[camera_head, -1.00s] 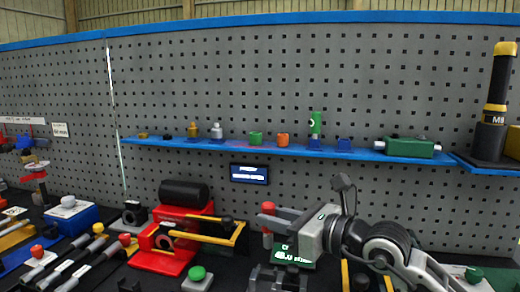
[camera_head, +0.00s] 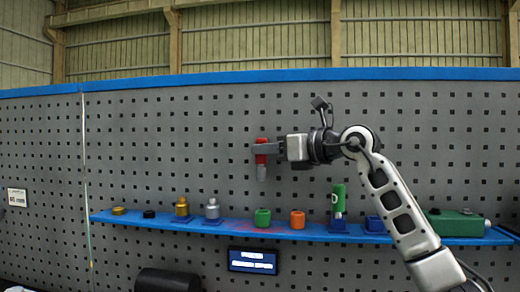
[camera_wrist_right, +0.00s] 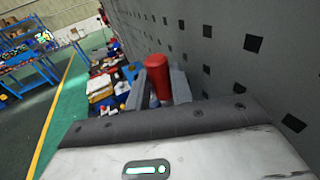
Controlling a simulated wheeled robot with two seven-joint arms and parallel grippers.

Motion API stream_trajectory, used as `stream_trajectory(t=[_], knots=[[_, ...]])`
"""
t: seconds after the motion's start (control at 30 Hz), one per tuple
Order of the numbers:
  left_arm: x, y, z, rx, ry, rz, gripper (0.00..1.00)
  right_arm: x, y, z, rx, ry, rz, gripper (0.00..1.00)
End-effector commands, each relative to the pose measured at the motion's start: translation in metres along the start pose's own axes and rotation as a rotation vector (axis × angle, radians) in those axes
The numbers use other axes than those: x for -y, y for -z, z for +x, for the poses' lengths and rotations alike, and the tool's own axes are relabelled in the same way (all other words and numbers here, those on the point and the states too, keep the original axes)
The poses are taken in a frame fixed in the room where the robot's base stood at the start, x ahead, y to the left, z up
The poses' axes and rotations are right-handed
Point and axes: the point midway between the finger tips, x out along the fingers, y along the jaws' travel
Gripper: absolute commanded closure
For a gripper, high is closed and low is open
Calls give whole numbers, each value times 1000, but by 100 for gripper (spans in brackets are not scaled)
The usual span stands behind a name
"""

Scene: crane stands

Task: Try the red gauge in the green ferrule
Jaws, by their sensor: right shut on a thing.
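The red gauge (camera_head: 261,151) has a red body with a grey lower end and hangs upright in front of the pegboard. My right gripper (camera_head: 266,149) is shut on it, and the wrist view shows the red body (camera_wrist_right: 158,78) between the fingers. The green ferrule (camera_head: 262,217) stands on the blue shelf (camera_head: 160,221), below the gauge and nearly in line with it in the head view. A clear gap shows between them. My left gripper is not in view.
An orange ferrule (camera_head: 297,219) stands just right of the green one. A silver piece (camera_head: 212,209) and a gold piece (camera_head: 181,207) are to the left. A green cylinder (camera_head: 338,199) and a green box (camera_head: 456,223) are to the right. The pegboard is behind.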

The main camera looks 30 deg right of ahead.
Motion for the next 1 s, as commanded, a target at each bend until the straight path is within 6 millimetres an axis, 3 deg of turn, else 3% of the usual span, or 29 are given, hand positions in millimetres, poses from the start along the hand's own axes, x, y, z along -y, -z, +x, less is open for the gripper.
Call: stream_trajectory(t=[0.23, 0.4, 0.7, 1.0], knots=[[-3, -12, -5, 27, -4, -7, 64, 0, -1, 0, 3, 1, -1, 100], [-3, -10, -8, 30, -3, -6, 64, -1, -3, -2, 0, 18, 0, 100], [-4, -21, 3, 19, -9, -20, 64, 0, 21, 0, 2, 17, 2, 100], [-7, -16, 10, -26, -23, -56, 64, -1, 49, 2, 1, 16, 2, 100]])
